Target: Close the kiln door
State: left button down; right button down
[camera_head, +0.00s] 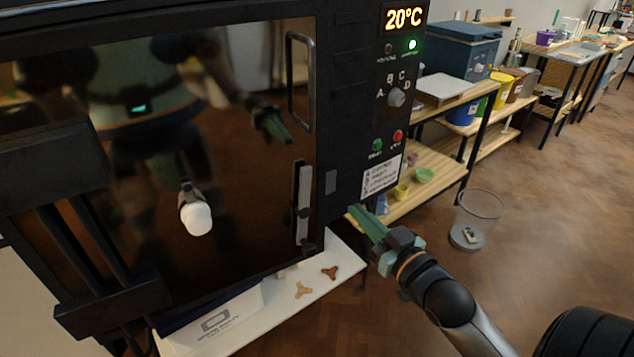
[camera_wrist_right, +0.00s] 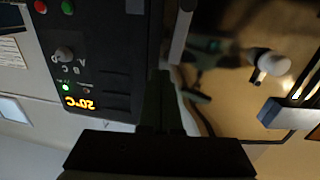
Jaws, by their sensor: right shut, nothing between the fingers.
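The kiln door (camera_head: 240,170) is a dark, glossy, mirror-like panel filling the left of the head view. It looks about flush with the kiln front, but whether it is fully shut I cannot tell. It has a long bar handle (camera_head: 304,82) at its upper right and a metal latch piece (camera_head: 303,200) below. A white knob (camera_head: 196,217) shows on its face. My right gripper (camera_head: 358,214) is shut and empty, just right of the door's edge, below the control panel (camera_head: 388,110). Its dark fingers (camera_wrist_right: 160,98) also show in the right wrist view. My left gripper is out of view.
A white shelf (camera_head: 330,290) with small three-armed stilts (camera_head: 302,290) lies below the door. Wooden shelving (camera_head: 425,175) with pots stands to the right. A clear bin (camera_head: 478,220) is on the floor.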

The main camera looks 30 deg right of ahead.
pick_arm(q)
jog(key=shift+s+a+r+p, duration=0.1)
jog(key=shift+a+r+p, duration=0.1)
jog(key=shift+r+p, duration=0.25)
pick_arm(e)
send_near(316, 168)
jog(key=w, duration=0.6)
jog(key=shift+w+d, duration=0.2)
jog(key=shift+w, duration=0.2)
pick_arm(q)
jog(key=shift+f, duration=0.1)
